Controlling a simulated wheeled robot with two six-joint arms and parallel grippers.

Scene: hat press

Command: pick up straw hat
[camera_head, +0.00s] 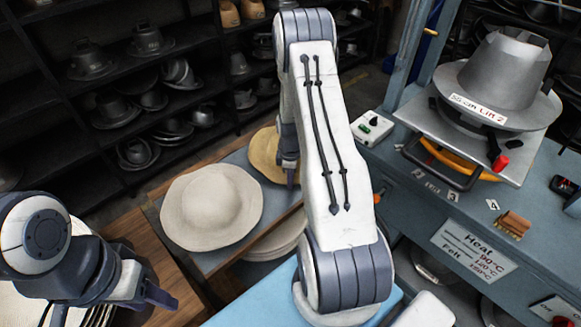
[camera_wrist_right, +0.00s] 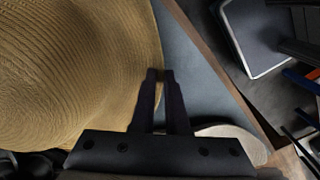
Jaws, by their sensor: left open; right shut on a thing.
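The tan straw hat (camera_head: 264,152) lies at the far end of the grey-blue surface, partly hidden behind my right arm. It fills the left of the right wrist view (camera_wrist_right: 70,70), where its woven brim shows. My right gripper (camera_head: 290,180) is at the hat's near right side. In the right wrist view its fingers (camera_wrist_right: 160,76) are close together at the brim's edge, shut on the straw hat. My left gripper (camera_head: 158,296) is open and empty at the lower left, apart from the hat.
A cream felt hat (camera_head: 211,205) lies just left of the straw hat. A metal hat press (camera_head: 505,78) stands on the blue bench at right. Dark shelves (camera_head: 130,75) with metal hat moulds line the back. Pale stacked hats (camera_head: 272,244) sit lower, beside my right arm.

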